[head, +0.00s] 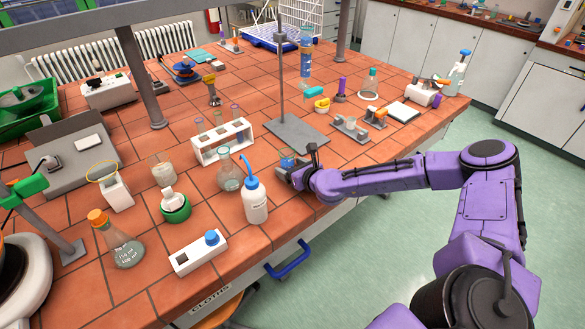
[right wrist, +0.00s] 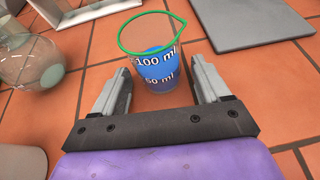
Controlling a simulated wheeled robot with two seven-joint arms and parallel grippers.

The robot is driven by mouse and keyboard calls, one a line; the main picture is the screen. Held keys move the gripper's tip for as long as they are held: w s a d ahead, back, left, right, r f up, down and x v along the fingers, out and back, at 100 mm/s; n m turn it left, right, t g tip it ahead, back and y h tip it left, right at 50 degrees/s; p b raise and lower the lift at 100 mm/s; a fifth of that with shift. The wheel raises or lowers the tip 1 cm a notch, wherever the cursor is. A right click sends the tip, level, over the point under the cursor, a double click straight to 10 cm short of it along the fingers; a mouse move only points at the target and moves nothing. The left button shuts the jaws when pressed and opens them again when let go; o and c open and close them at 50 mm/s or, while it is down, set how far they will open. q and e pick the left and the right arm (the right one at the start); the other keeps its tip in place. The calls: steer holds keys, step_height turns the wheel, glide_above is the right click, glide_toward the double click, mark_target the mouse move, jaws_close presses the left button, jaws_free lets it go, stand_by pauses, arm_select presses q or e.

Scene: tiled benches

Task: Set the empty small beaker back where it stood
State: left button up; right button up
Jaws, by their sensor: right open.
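A small beaker (right wrist: 157,72) with a green rim, marked 100 ml and 60 ml, stands upright on the tiles in the right wrist view. Its lower part shows blue, so it does not look empty. My right gripper (right wrist: 161,82) is open, with one finger on each side of the beaker and a visible gap to each. In the head view the beaker (head: 287,162) is partly hidden by my right gripper (head: 297,174), near the bench's front edge. My left gripper is not in view.
A round flask (head: 229,178) and a wash bottle (head: 255,201) stand left of the beaker. A grey stand base (head: 297,136) lies behind it, and a white test-tube rack (head: 222,142) is behind to the left. Bare tiles (head: 345,165) lie to the right.

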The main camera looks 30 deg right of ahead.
steer(key=shift+r+p, duration=0.1)
steer(key=shift+p, duration=0.25)
steer(key=s, duration=0.1)
steer(key=s+b, duration=0.1)
steer(key=s, duration=0.1)
steer(key=s+b, duration=0.1)
steer(key=s, duration=0.1)
steer(key=shift+a+r, duration=0.3)
steer(key=shift+r, duration=0.1)
steer(key=v, duration=0.5)
steer(key=shift+w+r+p, duration=0.1)
steer(key=shift+r+p, duration=0.1)
steer(key=shift+p, duration=0.15)
steer(key=shift+s+a+r, duration=0.1)
steer(key=shift+s, duration=0.2)
